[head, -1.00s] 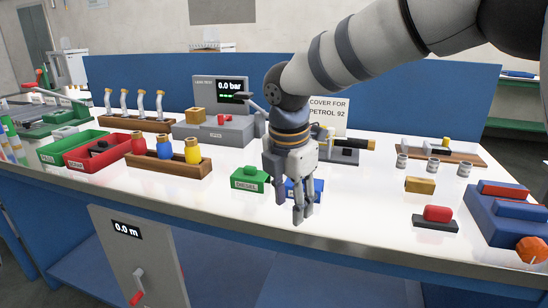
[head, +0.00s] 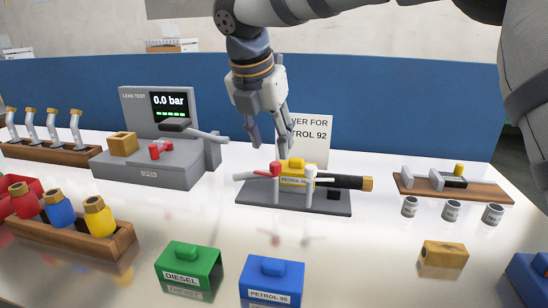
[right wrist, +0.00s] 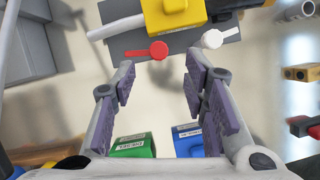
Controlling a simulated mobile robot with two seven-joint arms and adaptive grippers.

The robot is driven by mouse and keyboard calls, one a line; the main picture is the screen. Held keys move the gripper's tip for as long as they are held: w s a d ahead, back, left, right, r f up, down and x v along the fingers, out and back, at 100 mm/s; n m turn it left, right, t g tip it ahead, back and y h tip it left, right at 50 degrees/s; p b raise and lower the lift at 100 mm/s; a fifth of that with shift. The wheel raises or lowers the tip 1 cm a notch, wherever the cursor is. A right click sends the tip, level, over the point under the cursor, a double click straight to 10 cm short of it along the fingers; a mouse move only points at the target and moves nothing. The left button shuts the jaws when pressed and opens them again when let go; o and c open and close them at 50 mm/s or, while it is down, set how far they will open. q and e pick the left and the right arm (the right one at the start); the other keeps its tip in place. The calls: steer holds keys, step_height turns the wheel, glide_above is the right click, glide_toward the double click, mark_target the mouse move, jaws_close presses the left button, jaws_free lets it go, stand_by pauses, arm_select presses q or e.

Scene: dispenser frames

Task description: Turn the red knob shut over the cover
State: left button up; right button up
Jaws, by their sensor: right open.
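The red knob (head: 268,170) is a small lever on a white post at the left front of the grey fixture (head: 245,204); it also shows in the right wrist view (right wrist: 147,51). The yellow cover (head: 293,183), labelled PETROL 92, sits on the fixture behind the knob. A white lever (head: 312,172) stands at its right. My right gripper (head: 268,147) is open and empty, fingers pointing down just above the red knob. In the right wrist view the gripper (right wrist: 158,88) has the red knob beyond its fingertips, apart from them. My left gripper is not in view.
A leak test station (head: 150,170) reading 0.0 bar, with its own red part (head: 160,149), stands left. Green (head: 188,266) and blue (head: 271,282) covers lie in front. A cover sign (head: 312,143) stands behind. Small cups (head: 451,212) are at right.

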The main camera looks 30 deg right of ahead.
mark_target(276, 164)
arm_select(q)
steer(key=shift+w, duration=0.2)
arm_select(e)
steer(key=x, duration=0.6)
steer(key=shift+w+d+f, duration=0.1)
steer(key=shift+w+f, duration=0.05)
steer(key=shift+f, duration=0.1)
jaws_close()
